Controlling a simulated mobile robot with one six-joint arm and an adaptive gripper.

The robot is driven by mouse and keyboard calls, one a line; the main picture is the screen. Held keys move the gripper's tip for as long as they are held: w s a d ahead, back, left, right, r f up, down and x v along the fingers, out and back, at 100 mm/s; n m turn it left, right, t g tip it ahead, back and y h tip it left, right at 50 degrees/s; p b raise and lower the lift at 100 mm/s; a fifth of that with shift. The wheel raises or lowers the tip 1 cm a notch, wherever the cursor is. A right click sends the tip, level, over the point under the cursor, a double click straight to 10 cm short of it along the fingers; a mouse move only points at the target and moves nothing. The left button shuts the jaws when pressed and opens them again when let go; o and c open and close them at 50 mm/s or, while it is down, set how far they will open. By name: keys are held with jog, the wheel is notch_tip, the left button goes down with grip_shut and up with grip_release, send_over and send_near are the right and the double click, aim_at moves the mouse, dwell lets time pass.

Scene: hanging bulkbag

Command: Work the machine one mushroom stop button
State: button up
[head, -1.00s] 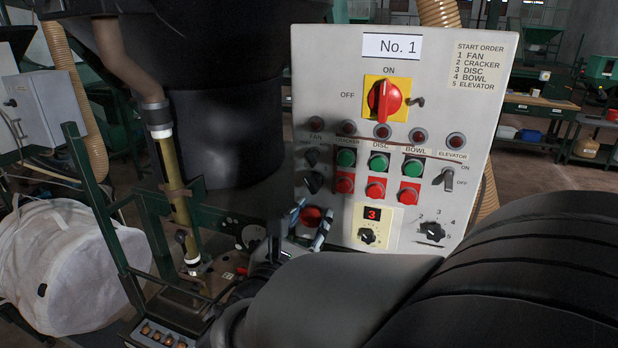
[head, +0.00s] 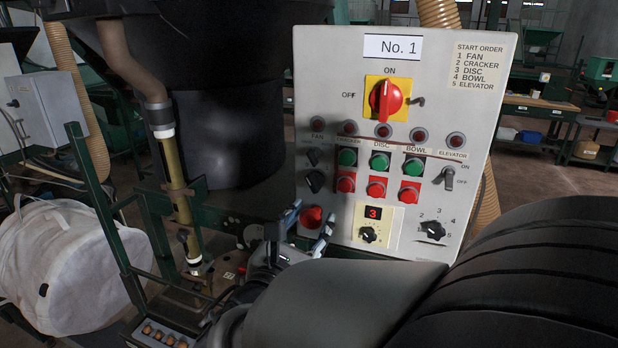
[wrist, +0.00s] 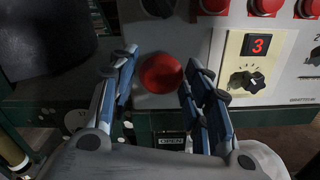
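The red mushroom stop button (head: 312,217) is at the lower left of the panel marked No. 1 (head: 440,60). In the wrist view the round red button (wrist: 160,73) shows between and a little beyond my fingertips. My gripper (head: 308,220) is open, with one finger to the left and one to the right of the button. I cannot tell how far the fingertips are from the panel face.
Red push buttons (head: 376,188), green ones (head: 379,161) and a yellow dial plate with a red 3 (head: 374,228) are close by. A red main switch (head: 384,100) points to ON.

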jog(key=shift+o, duration=0.8)
jog(key=v, duration=0.7)
jog(key=shift+s, duration=0.25)
